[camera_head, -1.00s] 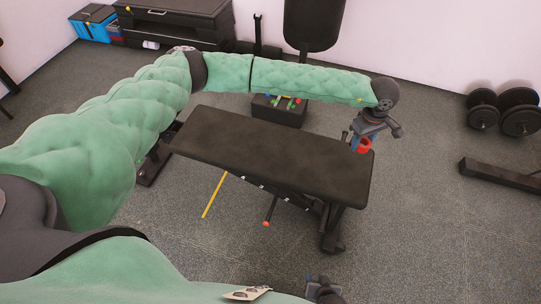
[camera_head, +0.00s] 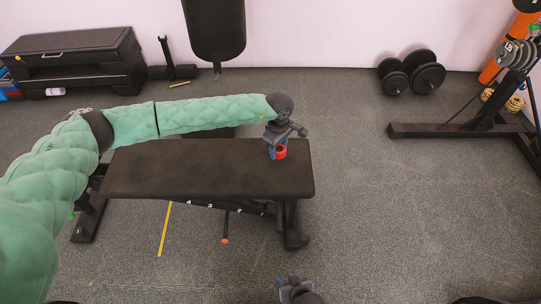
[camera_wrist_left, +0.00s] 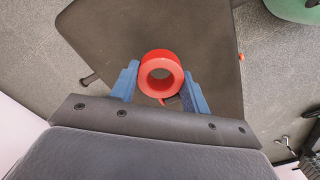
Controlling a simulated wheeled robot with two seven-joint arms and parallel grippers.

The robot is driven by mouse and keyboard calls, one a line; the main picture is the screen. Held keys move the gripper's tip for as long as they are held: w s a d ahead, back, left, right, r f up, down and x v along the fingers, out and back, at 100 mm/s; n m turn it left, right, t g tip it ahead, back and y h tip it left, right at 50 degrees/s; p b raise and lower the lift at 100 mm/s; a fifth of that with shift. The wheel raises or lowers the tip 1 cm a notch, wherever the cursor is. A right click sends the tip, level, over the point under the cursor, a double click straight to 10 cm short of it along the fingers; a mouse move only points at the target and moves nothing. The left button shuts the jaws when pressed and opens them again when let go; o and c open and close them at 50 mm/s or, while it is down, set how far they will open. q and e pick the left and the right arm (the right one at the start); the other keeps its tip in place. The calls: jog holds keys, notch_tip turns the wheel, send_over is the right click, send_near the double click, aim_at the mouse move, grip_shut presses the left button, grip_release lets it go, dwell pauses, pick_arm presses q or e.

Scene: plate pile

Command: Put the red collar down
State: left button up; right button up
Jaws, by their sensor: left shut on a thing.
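The red collar (camera_head: 281,153) is a thick ring at the right end of the black bench (camera_head: 200,172) in the head view. My left gripper (camera_head: 275,150) points down there and is shut on the collar. In the left wrist view, the collar (camera_wrist_left: 148,62) sits between the blue fingertips (camera_wrist_left: 160,85), its hole facing the camera, with the bench pad (camera_wrist_left: 95,30) behind it. I cannot tell whether the collar touches the pad. My right gripper (camera_head: 290,284) is low in the head view, away from the bench; its jaw opening is unclear.
Dumbbells (camera_head: 412,73) lie on the floor by the back wall. A black rack base (camera_head: 440,130) stands at the right, with weight plates (camera_head: 515,55) above it. A black storage box (camera_head: 75,60) is at the back left. The floor right of the bench is clear.

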aim_at(271, 163)
pick_arm(q)
jog(key=shift+w+a+f, duration=0.15)
jog(key=shift+a+f, duration=0.3)
jog(key=shift+a, duration=0.2)
jog(key=shift+w+a+f, duration=0.15)
jog(key=shift+a+f, duration=0.3)
jog(key=shift+a, duration=0.15)
jog(key=shift+f, duration=1.9)
jog(key=shift+f, duration=0.3)
jog(key=shift+f+b, duration=0.1)
jog(key=shift+b, duration=0.25)
jog(key=shift+f, duration=0.1)
jog(key=shift+c, duration=0.5)
jog(key=o, duration=0.9)
jog(key=shift+s, duration=0.1)
jog(key=shift+o, duration=1.2)
jog(key=shift+f, duration=0.1)
